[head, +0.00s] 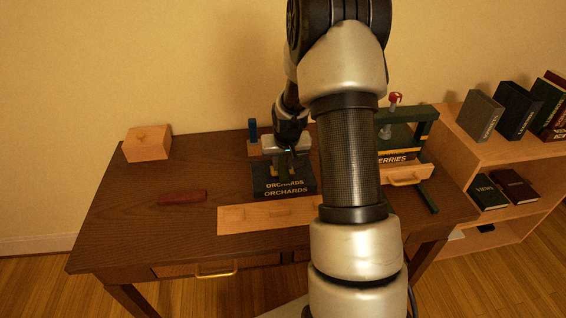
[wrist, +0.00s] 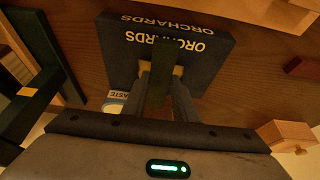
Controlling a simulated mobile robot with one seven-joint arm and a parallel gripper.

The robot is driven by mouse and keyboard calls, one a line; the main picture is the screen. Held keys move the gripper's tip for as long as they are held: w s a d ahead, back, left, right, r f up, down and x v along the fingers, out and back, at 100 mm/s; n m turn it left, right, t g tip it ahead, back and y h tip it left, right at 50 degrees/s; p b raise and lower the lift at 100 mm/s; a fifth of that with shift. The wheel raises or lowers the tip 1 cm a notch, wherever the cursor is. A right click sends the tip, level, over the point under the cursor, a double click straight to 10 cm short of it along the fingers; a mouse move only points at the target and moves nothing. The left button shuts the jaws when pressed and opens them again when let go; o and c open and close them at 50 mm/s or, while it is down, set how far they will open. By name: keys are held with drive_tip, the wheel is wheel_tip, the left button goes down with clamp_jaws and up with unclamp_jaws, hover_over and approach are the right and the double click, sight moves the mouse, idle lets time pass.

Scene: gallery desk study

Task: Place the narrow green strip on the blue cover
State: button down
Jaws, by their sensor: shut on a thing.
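The dark bluish book lettered ORCHARDS (head: 268,190) lies on the desk with its cover up; its cover also shows in the wrist view (wrist: 125,50). My gripper (head: 284,171) is over the book. In the wrist view its fingers (wrist: 167,70), with yellow pads, are shut on a narrow dark green strip (wrist: 165,58). The strip stands out over the cover near the lettering. I cannot tell whether its far end touches the cover. In the head view the strip is hard to make out against the gripper and book.
A pale wooden board (head: 245,219) lies in front of the book. A dark red block (head: 182,197) and wooden box (head: 147,143) are to the left. A green-framed press (head: 426,128) holding a book stands right, partly behind my arm. A bookshelf (head: 480,146) is beyond. The left desk top is mostly clear.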

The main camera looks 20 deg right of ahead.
drive_tip(key=shift+f+b, duration=0.5)
drive_tip(key=shift+f, duration=0.15)
drive_tip(key=c, duration=1.3)
unclamp_jaws()
drive_tip(key=shift+c, duration=0.2)
drive_tip(key=shift+r, duration=0.1)
